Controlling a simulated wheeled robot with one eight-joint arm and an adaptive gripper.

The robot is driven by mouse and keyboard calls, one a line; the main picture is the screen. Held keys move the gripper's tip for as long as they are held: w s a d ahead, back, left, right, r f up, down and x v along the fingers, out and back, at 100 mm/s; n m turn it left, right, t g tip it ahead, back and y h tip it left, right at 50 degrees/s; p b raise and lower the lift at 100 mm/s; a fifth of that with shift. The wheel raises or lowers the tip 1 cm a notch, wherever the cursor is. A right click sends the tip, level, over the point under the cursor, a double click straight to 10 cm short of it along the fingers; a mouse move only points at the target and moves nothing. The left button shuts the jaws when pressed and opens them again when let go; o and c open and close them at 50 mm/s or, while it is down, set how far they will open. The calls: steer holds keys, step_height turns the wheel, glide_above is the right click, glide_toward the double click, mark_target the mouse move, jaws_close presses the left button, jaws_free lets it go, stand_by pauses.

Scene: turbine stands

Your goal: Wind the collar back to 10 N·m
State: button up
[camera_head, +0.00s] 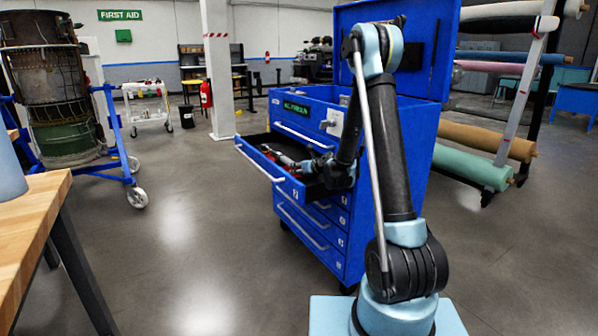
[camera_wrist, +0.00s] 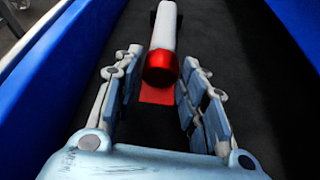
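In the wrist view, a cylindrical tool with a pale grey shaft and a red rounded end (camera_wrist: 161,68) lies on the dark drawer floor. The red end points toward me. A red patch (camera_wrist: 157,95) shows just below it. My gripper (camera_wrist: 162,60) is open, with one finger on each side of the red end and no clear contact. In the head view, my arm reaches into the open drawer (camera_head: 262,163) of the blue cabinet, where the tool is small and partly hidden. I cannot make out a collar scale or any torque reading.
The blue tool cabinet (camera_head: 345,245) has several shut drawers below. A wooden workbench (camera_head: 35,215) is at the left. The floor (camera_head: 185,245) between is clear.

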steer(key=c, duration=0.5)
steer(key=shift+d, duration=0.1)
steer(key=shift+m+g+y, duration=0.4)
steer(key=shift+m+y, duration=0.2)
steer(key=shift+m, duration=0.4)
steer(key=shift+w+m+y, duration=0.1)
steer(key=shift+m+y, duration=0.6)
steer(key=shift+m, duration=0.3)
steer(key=o, duration=1.1)
steer(key=shift+f, duration=0.1)
